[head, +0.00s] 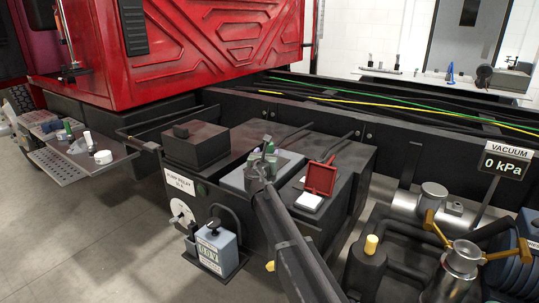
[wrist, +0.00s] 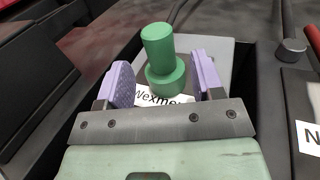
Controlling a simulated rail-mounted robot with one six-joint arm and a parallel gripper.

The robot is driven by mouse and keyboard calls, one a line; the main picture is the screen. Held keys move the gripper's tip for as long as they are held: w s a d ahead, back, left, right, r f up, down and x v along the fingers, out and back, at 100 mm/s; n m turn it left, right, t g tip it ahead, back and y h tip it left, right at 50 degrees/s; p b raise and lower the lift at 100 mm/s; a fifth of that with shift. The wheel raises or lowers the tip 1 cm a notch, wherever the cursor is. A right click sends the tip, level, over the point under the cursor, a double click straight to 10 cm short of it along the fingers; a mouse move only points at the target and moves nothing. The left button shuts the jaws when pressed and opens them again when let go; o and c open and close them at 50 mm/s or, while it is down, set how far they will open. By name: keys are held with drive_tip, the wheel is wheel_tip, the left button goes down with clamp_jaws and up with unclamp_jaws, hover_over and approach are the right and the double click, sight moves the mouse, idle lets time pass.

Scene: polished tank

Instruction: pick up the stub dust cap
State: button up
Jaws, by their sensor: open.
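A green stepped cylinder (wrist: 163,58), wide at the base and narrower on top, stands by a white label on a grey surface in the wrist view. My gripper (wrist: 165,82) is open, with its purple-padded fingers on either side of it and gaps showing. In the head view my gripper (head: 262,163) is over the grey top of the black box, where the green part shows only small. A yellow cap (head: 371,245) sits on a black cylinder at the lower right. No stub dust cap is labelled, so I cannot tell which part it is.
A red-lidded small box (head: 320,180) stands open right of my gripper. A black block (head: 195,145) is to the left. A blue meter box (head: 215,248) stands in front. A perforated side tray (head: 75,165) holds small items.

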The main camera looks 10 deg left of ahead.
sight(268, 150)
drive_tip(key=w, duration=0.5)
drive_tip(key=shift+w+d+f, duration=0.1)
drive_tip(key=shift+d, duration=0.15)
drive_tip(key=c, duration=1)
wheel_tip(268, 150, up, 20)
drive_tip(key=p, duration=2)
